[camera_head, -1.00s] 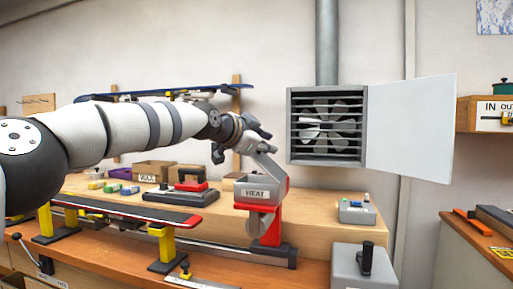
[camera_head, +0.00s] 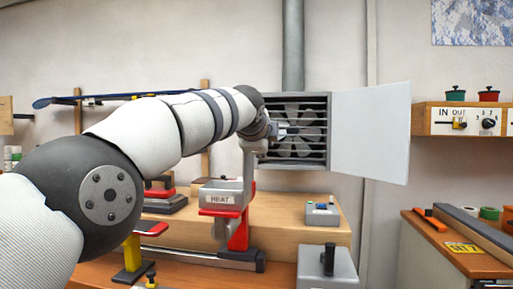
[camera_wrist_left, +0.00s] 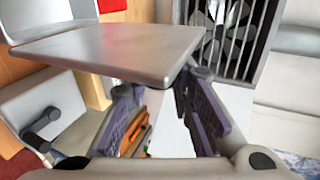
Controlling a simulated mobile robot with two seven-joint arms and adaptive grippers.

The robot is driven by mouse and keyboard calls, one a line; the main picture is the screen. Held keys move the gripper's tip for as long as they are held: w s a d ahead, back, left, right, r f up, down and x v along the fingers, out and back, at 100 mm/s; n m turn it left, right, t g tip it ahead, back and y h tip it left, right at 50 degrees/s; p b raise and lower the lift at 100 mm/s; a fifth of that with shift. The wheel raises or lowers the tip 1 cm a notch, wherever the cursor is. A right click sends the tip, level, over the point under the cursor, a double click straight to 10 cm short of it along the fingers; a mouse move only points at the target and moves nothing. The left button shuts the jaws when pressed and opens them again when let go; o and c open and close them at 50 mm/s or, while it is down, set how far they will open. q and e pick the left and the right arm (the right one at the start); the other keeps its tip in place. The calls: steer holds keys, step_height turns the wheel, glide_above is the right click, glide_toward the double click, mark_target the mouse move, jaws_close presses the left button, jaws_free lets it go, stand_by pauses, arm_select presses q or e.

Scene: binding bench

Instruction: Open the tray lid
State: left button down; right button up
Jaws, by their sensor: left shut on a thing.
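The grey tray (camera_head: 222,197) labelled HEAT sits on a red stand on the bench. Its grey lid (camera_head: 248,168) stands up nearly vertical at the tray's right side, seen almost edge-on. My left gripper (camera_head: 274,131) is at the lid's upper end, shut on it; the arm partly hides the contact. In the left wrist view, the lid is likely the flat grey panel (camera_wrist_left: 120,50) at the gripper's fingertips (camera_wrist_left: 165,90). My right gripper is not in view.
Behind my gripper is a wall fan box (camera_head: 310,150) with an open white door (camera_head: 371,132). A grey box with a black knob (camera_head: 328,258) stands at the front right. A small button box (camera_head: 322,213) sits on the raised shelf.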

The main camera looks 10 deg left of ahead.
arm_select(q)
steer(key=shift+d+f+m+y, duration=0.3)
steer(key=shift+d+m, duration=0.2)
steer(key=shift+d, duration=0.1)
steer(key=c, duration=1.4)
jaws_free()
steer(key=shift+c, duration=0.2)
steer(key=v, duration=0.7)
steer(key=shift+s, duration=0.25)
